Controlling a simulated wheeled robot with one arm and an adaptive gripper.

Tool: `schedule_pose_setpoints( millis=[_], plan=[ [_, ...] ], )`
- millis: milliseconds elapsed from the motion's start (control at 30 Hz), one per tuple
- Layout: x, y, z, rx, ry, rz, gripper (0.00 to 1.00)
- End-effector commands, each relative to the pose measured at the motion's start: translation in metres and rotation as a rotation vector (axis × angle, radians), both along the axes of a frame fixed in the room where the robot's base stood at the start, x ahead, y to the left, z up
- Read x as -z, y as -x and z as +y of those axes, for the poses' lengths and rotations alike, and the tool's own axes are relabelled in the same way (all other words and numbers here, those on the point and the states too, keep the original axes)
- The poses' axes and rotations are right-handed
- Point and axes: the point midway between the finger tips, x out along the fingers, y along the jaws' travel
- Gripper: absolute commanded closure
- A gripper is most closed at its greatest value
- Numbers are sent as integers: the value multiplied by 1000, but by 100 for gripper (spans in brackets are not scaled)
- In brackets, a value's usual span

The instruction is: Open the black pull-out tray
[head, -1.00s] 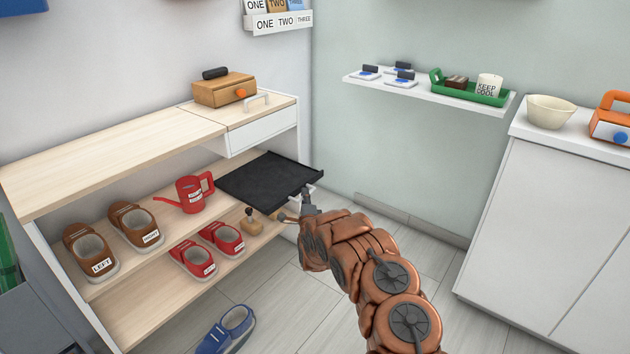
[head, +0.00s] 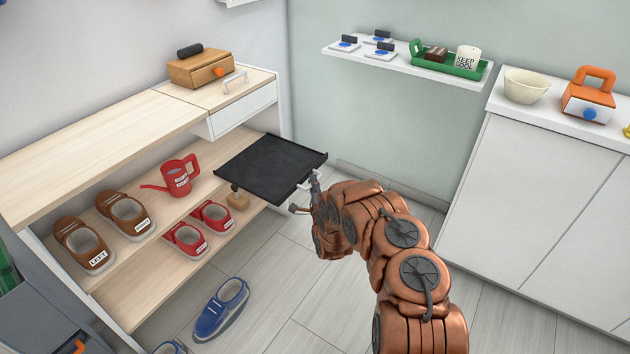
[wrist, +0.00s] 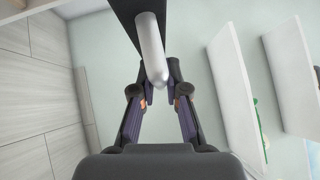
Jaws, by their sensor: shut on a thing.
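The black pull-out tray (head: 268,168) juts out from the wooden shelf unit, below the white drawer at its right end. A pale bar handle (head: 312,184) sits on the tray's front edge. My gripper (head: 315,186) is at that handle, at the tray's right front. In the wrist view my gripper (wrist: 158,92) has its two fingers closed around the silver handle (wrist: 151,50), with the dark tray edge (wrist: 125,14) above. The exact finger contact is partly hidden.
The shelf unit (head: 100,150) holds brown shoes (head: 125,212), red shoes (head: 186,238) and a red watering can (head: 177,178). A blue shoe (head: 222,308) lies on the floor. A white cabinet (head: 535,200) stands at right. Floor between is clear.

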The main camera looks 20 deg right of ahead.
Motion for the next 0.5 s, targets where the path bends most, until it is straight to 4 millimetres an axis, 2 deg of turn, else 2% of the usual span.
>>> schedule_pose_setpoints(
  millis=[200,233,500],
  plan=[
    [1,0,-2,5,-1,2,100],
    [1,0,-2,5,0,2,86],
    [0,0,-1,3,0,0,61]
  ],
)
